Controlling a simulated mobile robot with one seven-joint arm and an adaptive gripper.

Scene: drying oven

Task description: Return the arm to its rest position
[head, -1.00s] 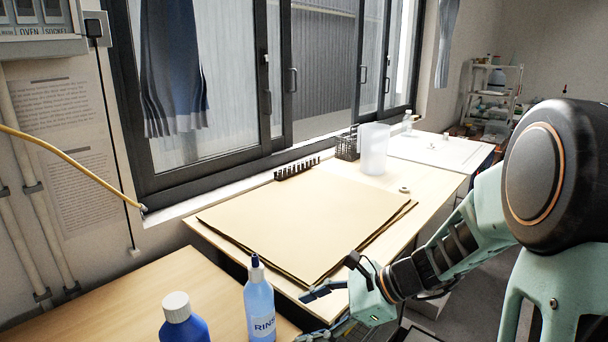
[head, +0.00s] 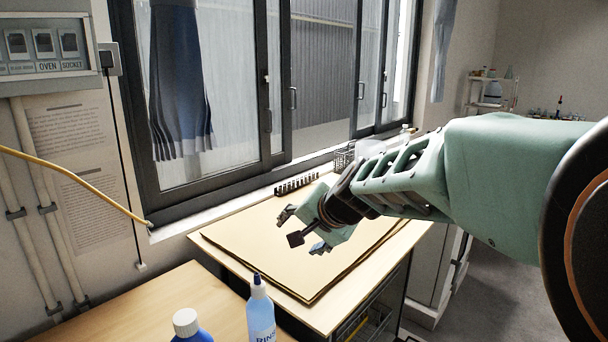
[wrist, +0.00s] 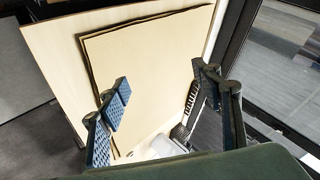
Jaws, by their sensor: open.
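My gripper (head: 306,232) is open and empty above the brown cardboard sheets (head: 265,246) on the table by the window. Its fingers are spread apart in the wrist view (wrist: 165,105), with nothing between them but the table scene below. The cardboard sheets also show in the wrist view (wrist: 150,65). My arm reaches in from the right of the head view, roughly level, and covers part of the table's far end.
A rinse bottle (head: 260,310) and a white-capped blue bottle (head: 187,325) stand on the near wooden table (head: 180,300). A dark rack (head: 297,184) sits by the window. A yellow cable (head: 75,180) crosses the left wall, below the oven socket panel (head: 42,45).

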